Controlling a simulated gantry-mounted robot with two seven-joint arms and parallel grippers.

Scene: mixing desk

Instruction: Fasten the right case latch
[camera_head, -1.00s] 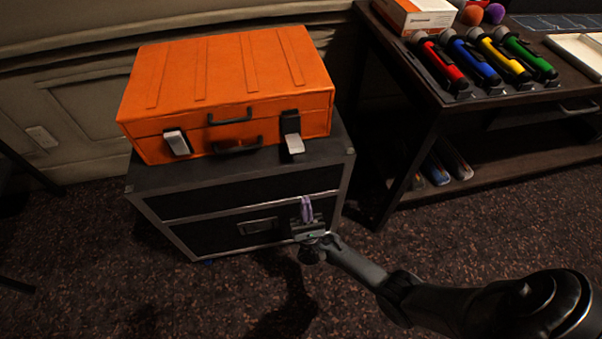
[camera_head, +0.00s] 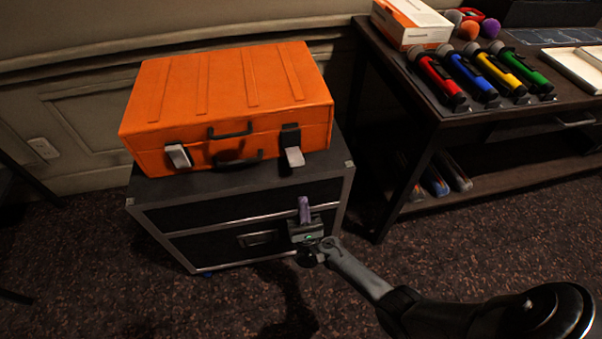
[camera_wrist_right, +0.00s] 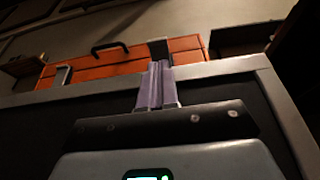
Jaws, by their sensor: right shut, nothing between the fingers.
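The orange case (camera_head: 225,95) lies closed on a black cabinet, and its front faces me. The right case latch (camera_head: 293,156) has a dark upper part and a silver lever that sticks out and down from the case front. The left latch (camera_head: 178,156) also has its silver lever sticking out. My right gripper (camera_head: 304,200) is shut and empty, in front of the cabinet and below the right latch, apart from it. In the right wrist view its lilac fingers (camera_wrist_right: 155,82) are together and cover part of the right latch (camera_wrist_right: 159,48). My left gripper is not in view.
The black cabinet (camera_head: 190,215) with metal edges stands under the case. A dark desk (camera_head: 455,120) at the right holds several coloured microphones (camera_head: 485,75) and a white and orange box (camera_head: 410,25). The floor in front is clear.

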